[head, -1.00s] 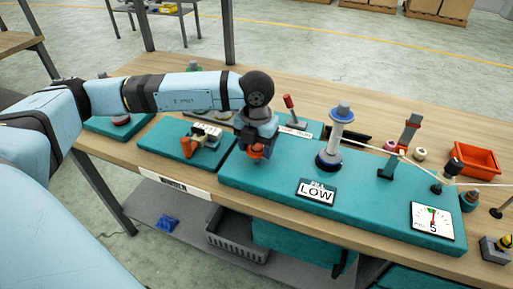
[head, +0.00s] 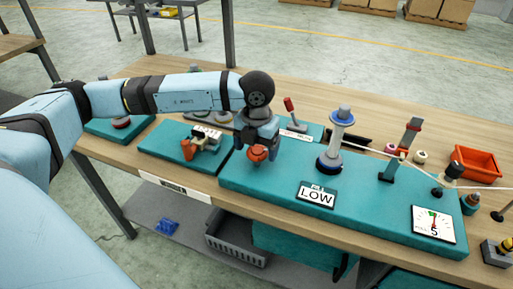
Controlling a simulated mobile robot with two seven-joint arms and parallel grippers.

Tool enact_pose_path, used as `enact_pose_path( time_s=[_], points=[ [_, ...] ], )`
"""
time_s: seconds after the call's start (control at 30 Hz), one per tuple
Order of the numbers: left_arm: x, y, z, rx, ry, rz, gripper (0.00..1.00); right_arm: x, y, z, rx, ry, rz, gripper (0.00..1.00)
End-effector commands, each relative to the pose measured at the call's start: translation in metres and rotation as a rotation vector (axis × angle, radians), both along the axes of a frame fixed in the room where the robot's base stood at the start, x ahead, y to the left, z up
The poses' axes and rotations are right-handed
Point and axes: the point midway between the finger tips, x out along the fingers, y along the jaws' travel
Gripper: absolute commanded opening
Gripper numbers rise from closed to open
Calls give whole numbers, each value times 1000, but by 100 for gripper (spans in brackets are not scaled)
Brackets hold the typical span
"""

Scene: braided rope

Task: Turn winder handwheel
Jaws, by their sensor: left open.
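My left gripper (head: 257,141) points down over the left part of the long teal board (head: 270,186). Its jaws are open. An orange-red part (head: 257,154) shows right at its fingertips, where the winder handwheel may be; the gripper hides most of it, and I cannot tell whether the fingers touch it. The winder spool (head: 337,138), with a blue top and a dark blue ring at its foot, stands upright to the right of the gripper. A light rope (head: 376,145) runs from it to the right. My right gripper is not in view.
A LOW sign (head: 317,195) and a dial (head: 433,225) lie along the board's front. A guide post (head: 402,150) and orange bin (head: 475,164) are at right. Another orange piece (head: 188,149) sits on the left board. A red-topped lever (head: 291,112) stands behind the gripper.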

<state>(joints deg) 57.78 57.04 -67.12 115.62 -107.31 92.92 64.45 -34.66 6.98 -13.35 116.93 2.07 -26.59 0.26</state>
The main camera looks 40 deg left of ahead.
Motion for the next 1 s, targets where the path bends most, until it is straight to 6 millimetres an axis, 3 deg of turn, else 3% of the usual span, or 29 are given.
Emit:
enact_pose_path(
  time_s=[0.53,0.7,1.0],
  points=[
    [0,0,111,-1,-4,-1,84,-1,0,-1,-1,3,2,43],
    [0,0,128,-1,-2,0,84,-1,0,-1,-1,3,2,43],
    [0,0,132,0,-1,0,84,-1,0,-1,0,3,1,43]
  ],
)
